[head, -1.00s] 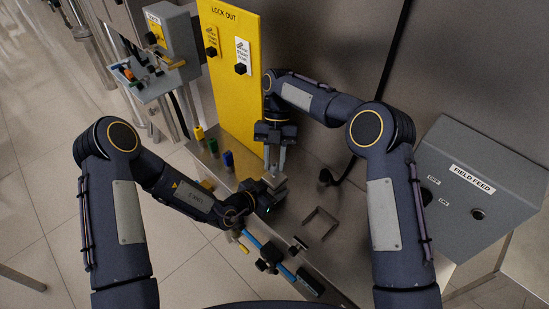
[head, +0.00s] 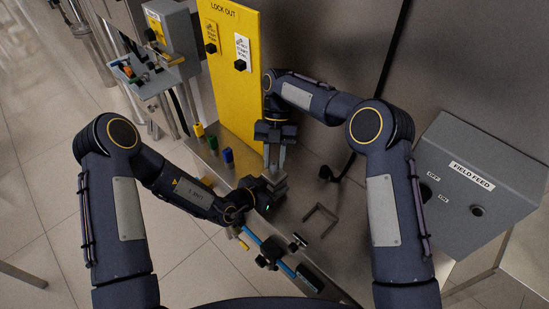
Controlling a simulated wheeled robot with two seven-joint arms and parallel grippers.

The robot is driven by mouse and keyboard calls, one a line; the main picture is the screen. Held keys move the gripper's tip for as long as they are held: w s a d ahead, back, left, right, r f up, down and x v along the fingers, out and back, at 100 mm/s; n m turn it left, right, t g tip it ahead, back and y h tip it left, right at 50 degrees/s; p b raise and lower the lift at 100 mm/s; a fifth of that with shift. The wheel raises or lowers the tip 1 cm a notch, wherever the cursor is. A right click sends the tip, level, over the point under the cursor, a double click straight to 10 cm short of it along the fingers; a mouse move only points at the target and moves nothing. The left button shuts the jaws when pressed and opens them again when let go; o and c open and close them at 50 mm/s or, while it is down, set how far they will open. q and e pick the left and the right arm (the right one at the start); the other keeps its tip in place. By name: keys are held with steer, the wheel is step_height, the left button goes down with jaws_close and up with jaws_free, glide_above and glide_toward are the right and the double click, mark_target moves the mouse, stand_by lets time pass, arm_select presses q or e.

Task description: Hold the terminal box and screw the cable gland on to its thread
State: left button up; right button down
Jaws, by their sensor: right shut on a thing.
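The terminal box (head: 280,182) looks like a small grey block at the bench's left edge, partly hidden by my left gripper. My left gripper (head: 271,188) comes in from the left with its jaws at the box; its fingers are hidden, so I cannot see whether they are shut. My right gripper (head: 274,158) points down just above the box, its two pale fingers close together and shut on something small. That fits the cable gland, but the gland itself is too small and covered to make out. I cannot tell whether it touches the box's thread.
The steel bench (head: 330,195) has free room to the right. A U-shaped metal bracket (head: 320,216) lies there. A blue-handled tool (head: 285,268) lies in front. A yellow lockout board (head: 232,80) and the field feed box (head: 470,190) stand nearby.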

steer(key=shift+s+f, duration=0.1)
steer(key=shift+f, duration=0.3)
steer(key=shift+d+m+y, duration=0.2)
steer(key=shift+m+y, duration=0.3)
steer(key=shift+m, duration=0.7)
steer(key=shift+a+m+y, duration=0.1)
steer(key=shift+m+y, duration=0.2)
steer(key=shift+m, duration=0.1)
steer(key=m+t+y, duration=0.1)
steer(key=m, duration=0.2)
steer(key=shift+r, duration=0.1)
steer(key=shift+s+d+m+t+y, duration=0.1)
steer(key=shift+d+m+t+y, duration=0.1)
steer(key=shift+m+t+y, duration=0.6)
steer(key=shift+m, duration=0.9)
